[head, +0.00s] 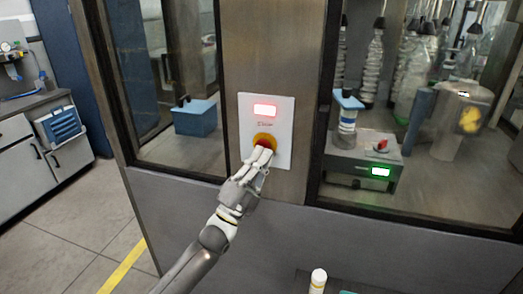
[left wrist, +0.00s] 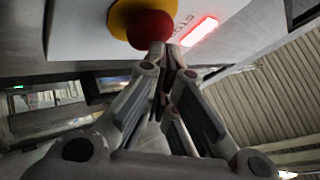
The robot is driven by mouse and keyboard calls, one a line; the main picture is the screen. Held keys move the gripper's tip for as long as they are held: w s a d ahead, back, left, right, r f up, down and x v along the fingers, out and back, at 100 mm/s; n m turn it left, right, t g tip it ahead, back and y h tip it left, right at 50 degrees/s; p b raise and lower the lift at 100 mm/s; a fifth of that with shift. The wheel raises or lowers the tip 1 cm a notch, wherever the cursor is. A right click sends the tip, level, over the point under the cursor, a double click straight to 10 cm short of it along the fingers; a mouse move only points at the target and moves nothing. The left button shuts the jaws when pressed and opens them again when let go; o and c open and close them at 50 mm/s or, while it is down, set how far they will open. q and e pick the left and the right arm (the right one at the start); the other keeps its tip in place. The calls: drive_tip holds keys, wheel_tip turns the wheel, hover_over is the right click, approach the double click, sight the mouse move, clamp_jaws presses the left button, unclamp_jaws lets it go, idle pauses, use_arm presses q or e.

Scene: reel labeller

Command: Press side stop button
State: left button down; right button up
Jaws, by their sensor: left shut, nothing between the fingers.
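The side stop button is a red mushroom button (head: 266,141) on a yellow collar, on a pale panel (head: 284,112) on the machine's brushed metal post. A lit red indicator (head: 265,110) sits above it. My left gripper (head: 260,157) is shut and empty, with its fingertips at the lower edge of the button and partly covering it. In the left wrist view the red button (left wrist: 152,29) is just beyond the shut fingertips (left wrist: 160,48). Whether they touch it I cannot tell. The red indicator (left wrist: 199,31) glows beside it. My right gripper is out of view.
Glass windows flank the post. Behind the right one are a grey unit with a green display (head: 380,171) and several bottles. A blue box (head: 195,117) is behind the left one. The floor at left is clear.

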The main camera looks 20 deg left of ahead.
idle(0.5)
use_arm(q)
drive_tip(key=shift+s+p, duration=0.4)
drive_tip(key=shift+s, duration=0.4)
drive_tip(key=s+p, duration=0.2)
drive_tip(key=s, duration=0.3)
drive_tip(key=shift+a, duration=0.15)
idle(0.3)
